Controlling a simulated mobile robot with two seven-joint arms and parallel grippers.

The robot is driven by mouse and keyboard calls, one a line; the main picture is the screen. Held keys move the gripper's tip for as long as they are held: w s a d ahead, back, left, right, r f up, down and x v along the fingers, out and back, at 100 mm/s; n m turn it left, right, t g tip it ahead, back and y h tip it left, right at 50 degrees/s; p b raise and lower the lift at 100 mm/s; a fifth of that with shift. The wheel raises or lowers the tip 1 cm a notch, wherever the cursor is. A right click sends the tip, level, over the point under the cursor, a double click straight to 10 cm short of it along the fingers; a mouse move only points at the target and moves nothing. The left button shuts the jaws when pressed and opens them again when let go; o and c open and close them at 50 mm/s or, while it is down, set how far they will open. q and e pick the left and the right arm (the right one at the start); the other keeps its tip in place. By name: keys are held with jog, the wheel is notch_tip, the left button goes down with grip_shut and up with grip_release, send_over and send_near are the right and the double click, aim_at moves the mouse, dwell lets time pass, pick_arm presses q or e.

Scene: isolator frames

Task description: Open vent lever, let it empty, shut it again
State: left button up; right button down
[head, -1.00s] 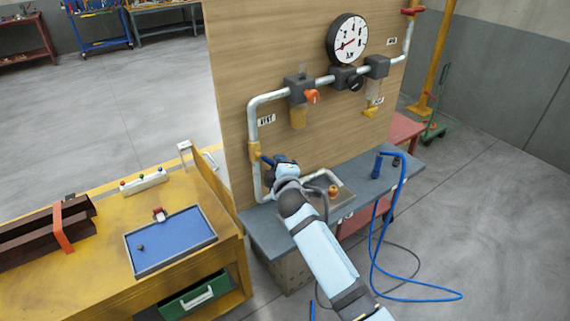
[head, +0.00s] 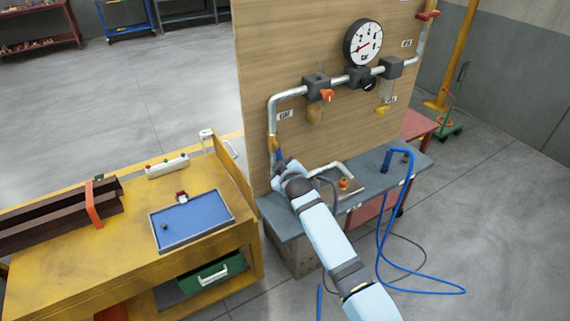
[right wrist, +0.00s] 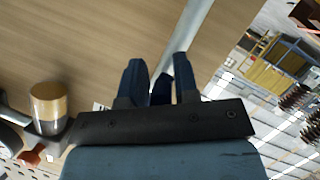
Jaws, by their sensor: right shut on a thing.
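The vent lever is a dark blue handle (head: 278,155) on the brass valve (head: 272,142) of the pipe at the left of the wooden panel, below the vent label (head: 285,117). It points down, close to the line of the pipe. My right gripper (head: 280,165) is at its lower end. In the right wrist view the two fingers of my right gripper (right wrist: 160,80) stand on either side of the dark blue lever (right wrist: 161,92). The lever's tip is hidden by the gripper. The round gauge (head: 362,43) has a red needle pointing lower left. My left gripper is out of view.
A grey bench (head: 375,187) stands under the panel (head: 262,60), with a bent pipe and orange fitting (head: 343,184) on it. A blue hose (head: 380,240) hangs at its right. A yellow bench (head: 110,250) with a blue tray stands left. Open floor lies right.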

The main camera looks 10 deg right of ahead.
jog(key=shift+a+r, duration=0.1)
jog(key=shift+a, duration=0.2)
jog(key=c, duration=1.1)
grip_release()
jog(key=shift+o, duration=0.2)
jog(key=shift+a, duration=0.1)
jog(key=shift+s+d+r, duration=0.1)
jog(key=shift+s+d, duration=0.1)
jog(key=shift+s, duration=0.25)
jog(key=b+v, duration=0.1)
jog(key=v, duration=1.2)
jog(key=shift+a, duration=0.1)
